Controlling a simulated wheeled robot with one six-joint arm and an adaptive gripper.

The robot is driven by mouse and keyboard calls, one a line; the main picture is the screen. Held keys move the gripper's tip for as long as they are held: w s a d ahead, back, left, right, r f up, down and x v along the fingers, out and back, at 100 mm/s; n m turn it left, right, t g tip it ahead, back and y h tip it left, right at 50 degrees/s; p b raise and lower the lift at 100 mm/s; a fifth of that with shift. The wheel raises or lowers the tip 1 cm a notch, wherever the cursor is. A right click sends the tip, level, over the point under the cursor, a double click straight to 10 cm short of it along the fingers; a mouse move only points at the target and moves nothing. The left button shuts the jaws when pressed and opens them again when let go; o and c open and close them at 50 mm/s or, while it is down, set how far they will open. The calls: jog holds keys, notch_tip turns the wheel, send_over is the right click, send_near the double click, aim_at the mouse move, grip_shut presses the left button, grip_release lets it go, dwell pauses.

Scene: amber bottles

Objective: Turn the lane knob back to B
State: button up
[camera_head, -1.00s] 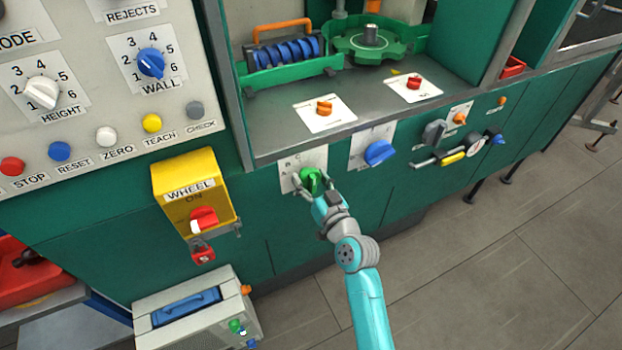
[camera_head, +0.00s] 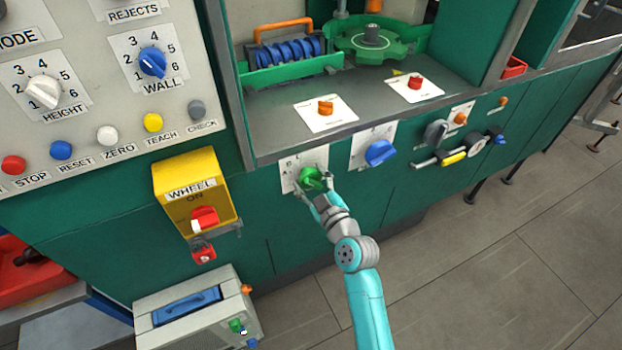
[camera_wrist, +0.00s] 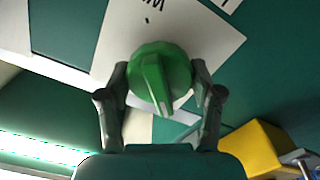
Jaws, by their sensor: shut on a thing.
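The green lane knob (camera_head: 313,179) sits on a white label plate (camera_head: 291,167) on the green cabinet front. Letters show on the plate's upper left, partly hidden by the knob and my gripper. My gripper (camera_head: 315,190) is at the knob with its fingers shut on it. In the wrist view the knob (camera_wrist: 158,78) lies between the two fingers of my gripper (camera_wrist: 158,85), one on each side. Its ridge carries a pale mark at the end pointing down in that view. Which letter the mark faces cannot be told.
A blue knob (camera_head: 380,152) on its own plate is just to the right. The yellow wheel switch box (camera_head: 188,186) with a red knob is to the left. The metal counter edge (camera_head: 300,146) runs above. Open floor lies below right.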

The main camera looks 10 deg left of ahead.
jog(key=shift+f+n, duration=0.1)
jog(key=shift+n, duration=0.2)
jog(key=o, duration=1.1)
jog(key=shift+o, duration=0.2)
jog(key=v, duration=1.2)
